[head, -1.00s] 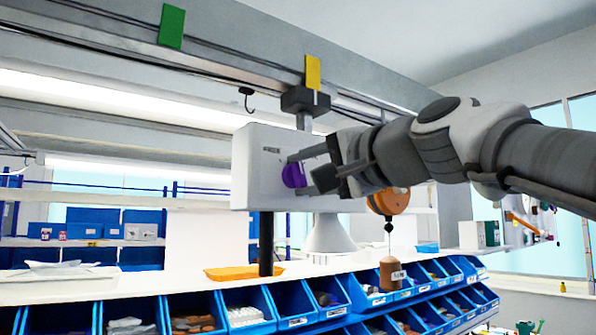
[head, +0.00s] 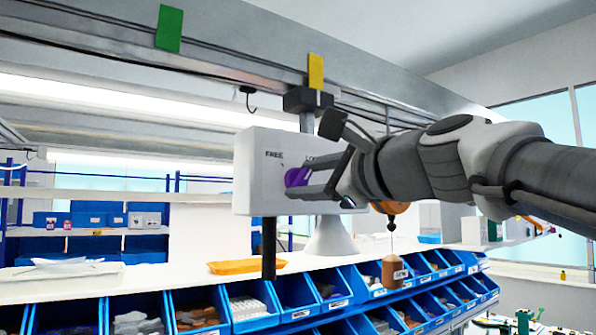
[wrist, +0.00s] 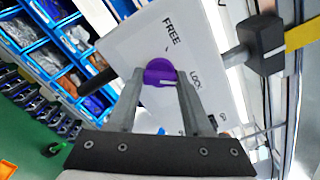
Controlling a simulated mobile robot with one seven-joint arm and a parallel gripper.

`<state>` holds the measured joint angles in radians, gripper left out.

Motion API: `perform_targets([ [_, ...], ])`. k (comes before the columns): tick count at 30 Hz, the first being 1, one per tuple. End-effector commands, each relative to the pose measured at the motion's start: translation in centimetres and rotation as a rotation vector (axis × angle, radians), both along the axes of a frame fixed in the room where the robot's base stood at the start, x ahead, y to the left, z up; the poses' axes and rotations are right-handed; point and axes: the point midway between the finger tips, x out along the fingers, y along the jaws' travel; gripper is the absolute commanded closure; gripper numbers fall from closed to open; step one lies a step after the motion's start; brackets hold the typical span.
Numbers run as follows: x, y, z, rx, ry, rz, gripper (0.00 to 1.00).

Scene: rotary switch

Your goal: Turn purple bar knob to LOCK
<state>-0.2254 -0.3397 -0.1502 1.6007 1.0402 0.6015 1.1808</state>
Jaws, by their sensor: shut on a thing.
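The purple bar knob (head: 297,177) is on the front of a white box-shaped panel (head: 247,190). In the wrist view the knob (wrist: 160,73) sits between the two fingers of my gripper (wrist: 162,76), which is shut on it. A pale line on the knob points right, roughly toward the LOCK label (wrist: 195,80). The FREE label (wrist: 171,32) is above the knob there, with a small tick between them. In the head view my gripper (head: 302,178) reaches the knob from the right and partly hides LOCK; FREE (head: 273,154) is clear.
A dark post bracket (head: 307,100) with a yellow tag (head: 315,71) holds the panel from an overhead beam. Rows of blue bins (head: 250,306) and an orange tray (head: 247,267) are below. A brown weight (head: 395,271) hangs beneath my wrist.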

Motion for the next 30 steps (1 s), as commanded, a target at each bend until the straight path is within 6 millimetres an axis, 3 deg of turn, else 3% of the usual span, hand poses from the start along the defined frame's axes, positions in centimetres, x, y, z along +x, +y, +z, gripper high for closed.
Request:
perform_targets([
  [12, 0.01, -0.01, 0.0, 0.137, 0.093, -0.001, 1.0],
  [27, 0.0, 0.0, -0.05, 0.152, 0.103, 0.0, 1.0],
  [28, 0.01, 0.0, -0.05, 0.152, 0.103, 0.0, 0.48],
  [30, 0.01, 0.0, -0.05, 0.151, 0.103, 0.001, 0.36],
])
